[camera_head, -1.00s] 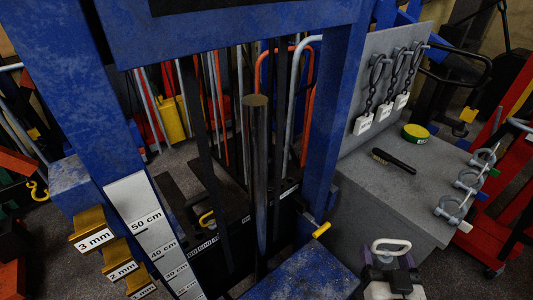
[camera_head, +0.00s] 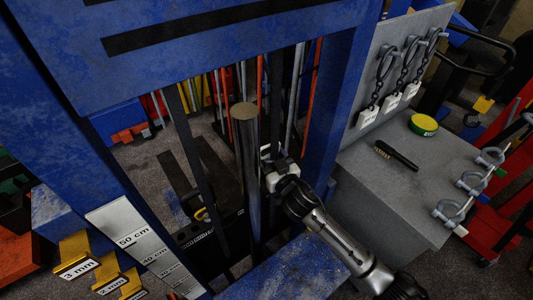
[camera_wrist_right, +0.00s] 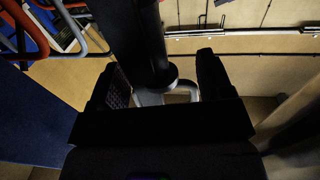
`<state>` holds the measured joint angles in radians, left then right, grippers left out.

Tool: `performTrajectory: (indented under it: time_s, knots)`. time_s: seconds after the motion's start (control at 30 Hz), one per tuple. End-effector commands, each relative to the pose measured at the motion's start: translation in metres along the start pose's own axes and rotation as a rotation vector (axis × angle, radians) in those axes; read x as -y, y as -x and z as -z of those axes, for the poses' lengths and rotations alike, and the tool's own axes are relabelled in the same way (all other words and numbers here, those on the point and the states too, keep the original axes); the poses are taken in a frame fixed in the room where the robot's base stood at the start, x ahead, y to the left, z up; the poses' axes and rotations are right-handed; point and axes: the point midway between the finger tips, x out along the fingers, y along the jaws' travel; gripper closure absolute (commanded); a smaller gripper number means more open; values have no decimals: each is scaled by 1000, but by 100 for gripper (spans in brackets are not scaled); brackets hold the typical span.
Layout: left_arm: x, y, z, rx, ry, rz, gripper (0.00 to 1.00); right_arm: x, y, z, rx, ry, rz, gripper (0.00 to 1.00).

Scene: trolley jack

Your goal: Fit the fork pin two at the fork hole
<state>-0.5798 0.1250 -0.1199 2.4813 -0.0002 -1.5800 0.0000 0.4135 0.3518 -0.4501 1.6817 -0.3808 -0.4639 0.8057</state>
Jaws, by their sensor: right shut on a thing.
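My right gripper (camera_head: 268,158) is beside the upright metal column (camera_head: 247,170) of the blue press, reaching in from the lower right. Its jaws are shut. In the right wrist view the two dark fingers (camera_wrist_right: 165,92) stand either side of a pale, loop-shaped piece (camera_wrist_right: 182,90) below a dark round bar (camera_wrist_right: 150,40). I take the pale piece to be the handle of fork pin two; whether the dark bar belongs to it I cannot tell. The fork hole cannot be made out and may be hidden by my gripper and the column. My left gripper is not in view.
The blue frame (camera_head: 335,120) stands close around the column. A grey bench (camera_head: 400,200) at right holds a black handle (camera_head: 396,155), a green-yellow tin (camera_head: 423,125) and shackles (camera_head: 450,212). Chains with tags (camera_head: 368,117) hang behind. A measuring scale (camera_head: 135,230) and yellow gauge blocks (camera_head: 75,255) are at lower left.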

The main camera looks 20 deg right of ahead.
Motion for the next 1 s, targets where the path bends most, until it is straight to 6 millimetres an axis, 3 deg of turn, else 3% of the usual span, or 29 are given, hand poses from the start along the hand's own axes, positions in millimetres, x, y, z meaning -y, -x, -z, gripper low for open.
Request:
performTrajectory:
  time_s: [0.2, 0.4, 1.0]
  knots:
    - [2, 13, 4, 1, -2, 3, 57, -8, -30, -30, 9, -8, 90, 61]
    - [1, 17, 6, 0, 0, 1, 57, -12, -39, -45, 13, -17, 136, 61]
    - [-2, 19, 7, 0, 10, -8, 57, -14, -40, -49, 14, -20, 146, 61]
